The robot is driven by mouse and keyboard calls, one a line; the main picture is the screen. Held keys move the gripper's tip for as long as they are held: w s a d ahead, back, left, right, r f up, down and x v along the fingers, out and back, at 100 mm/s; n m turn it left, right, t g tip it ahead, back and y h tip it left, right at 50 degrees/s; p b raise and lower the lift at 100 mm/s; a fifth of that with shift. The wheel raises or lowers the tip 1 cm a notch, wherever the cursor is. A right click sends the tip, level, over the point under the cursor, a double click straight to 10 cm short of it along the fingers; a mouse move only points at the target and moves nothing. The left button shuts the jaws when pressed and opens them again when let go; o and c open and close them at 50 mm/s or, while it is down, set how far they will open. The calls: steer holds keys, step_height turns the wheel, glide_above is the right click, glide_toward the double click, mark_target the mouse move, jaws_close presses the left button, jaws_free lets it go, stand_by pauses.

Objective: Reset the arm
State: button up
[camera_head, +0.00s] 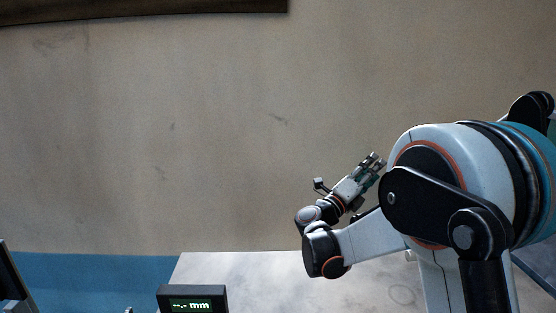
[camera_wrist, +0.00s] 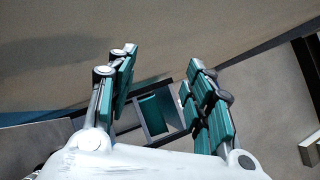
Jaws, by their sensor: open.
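My arm is folded at the right of the head view, in front of a plain wall. My gripper (camera_head: 376,160) is raised above the pale worktop and points up and to the right, close to my arm's large upper joint. In the wrist view my gripper (camera_wrist: 160,88) has its two green-padded fingers spread apart. Nothing is held between them. A grey frame-like shape with a green inside shows beyond the fingers; I cannot tell what it is.
A pale worktop (camera_head: 240,268) lies low in the head view. A black display (camera_head: 192,298) reading "--.- mm" stands at its front left. A dark panel edge (camera_head: 12,285) shows at the far left. The wall (camera_head: 180,130) behind is bare.

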steer(key=s+a+r+n+t+y, duration=0.1)
steer(key=a+r+n+t+y, duration=0.55)
steer(key=r+n+y, duration=0.45)
steer(key=s+a+f+n+y, duration=0.2)
steer(key=s+a+n+y, duration=0.4)
steer(key=n, duration=0.6)
steer(key=s+d+f+n+g, duration=0.3)
steer(key=s+f+n+g, duration=0.2)
steer(key=s+f, duration=0.6)
steer(key=s+d+f+n+g, duration=0.3)
steer(key=s+f+n+g, duration=0.2)
steer(key=s, duration=1.5)
step_height(320, 180, down, 7)
steer(key=g, duration=0.3)
steer(key=shift+s, duration=0.2)
